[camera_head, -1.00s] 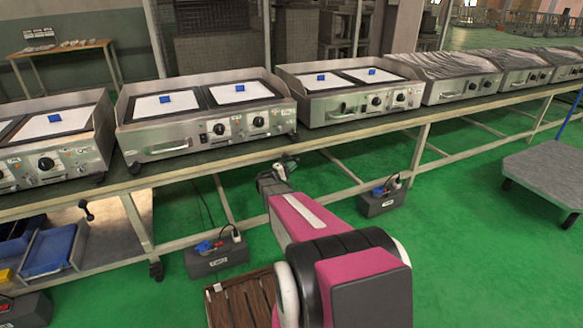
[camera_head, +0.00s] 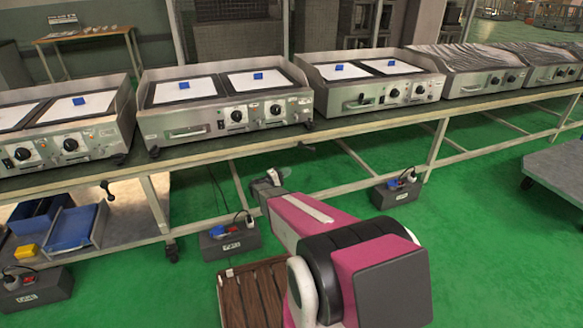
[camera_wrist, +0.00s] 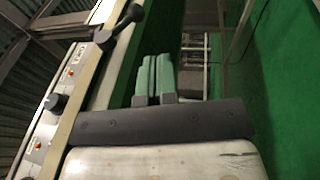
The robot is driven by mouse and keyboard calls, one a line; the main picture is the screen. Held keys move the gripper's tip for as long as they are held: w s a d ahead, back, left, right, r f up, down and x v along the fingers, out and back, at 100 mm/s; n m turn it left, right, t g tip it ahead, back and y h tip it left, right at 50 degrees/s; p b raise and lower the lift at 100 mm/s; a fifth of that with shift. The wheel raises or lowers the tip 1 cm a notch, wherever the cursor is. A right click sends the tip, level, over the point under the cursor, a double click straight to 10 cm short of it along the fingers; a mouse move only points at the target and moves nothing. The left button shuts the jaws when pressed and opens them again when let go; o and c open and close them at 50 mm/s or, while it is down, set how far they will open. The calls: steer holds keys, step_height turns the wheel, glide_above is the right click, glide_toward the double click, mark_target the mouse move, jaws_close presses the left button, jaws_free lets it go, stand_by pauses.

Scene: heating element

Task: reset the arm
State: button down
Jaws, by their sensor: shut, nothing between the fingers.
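My gripper (camera_wrist: 155,78) shows in the wrist view as two pale green fingers side by side, shut with nothing between them. In the head view my gripper (camera_head: 282,173) is small, at the far end of my pink and black arm, in front of and below the long workbench (camera_head: 330,132). It appears apart from the bench. In the wrist view the bench edge (camera_wrist: 92,90) runs steeply along the left, with green floor beyond the fingers.
Several steel griddles stand on the bench, including one with two white plates (camera_head: 190,118). Grey socket boxes (camera_head: 230,240) sit on the floor below. A wooden pallet (camera_head: 252,292) lies front centre. A grey cart (camera_head: 560,165) stands at right. Green floor lies between.

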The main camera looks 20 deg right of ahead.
steer(key=s+a+r+m+g+y, duration=0.1)
steer(key=s+r+g+y, duration=0.15)
steer(key=s+y, duration=0.45)
steer(key=s+a+r+m+g+y, duration=0.2)
steer(key=s+g, duration=0.1)
steer(key=s, duration=0.8)
steer(key=s+a+r+y, duration=0.3)
steer(key=s+a+y, duration=0.2)
steer(key=s+a, duration=0.1)
steer(key=s+a+r+t+y, duration=0.1)
steer(key=s+a+r+y, duration=0.3)
steer(key=s+a+y, duration=0.1)
steer(key=shift+s+a+y, duration=0.3)
steer(key=shift+s+a, duration=0.45)
steer(key=shift+a, duration=0.3)
steer(key=shift+f, duration=0.1)
stand_by(0.7)
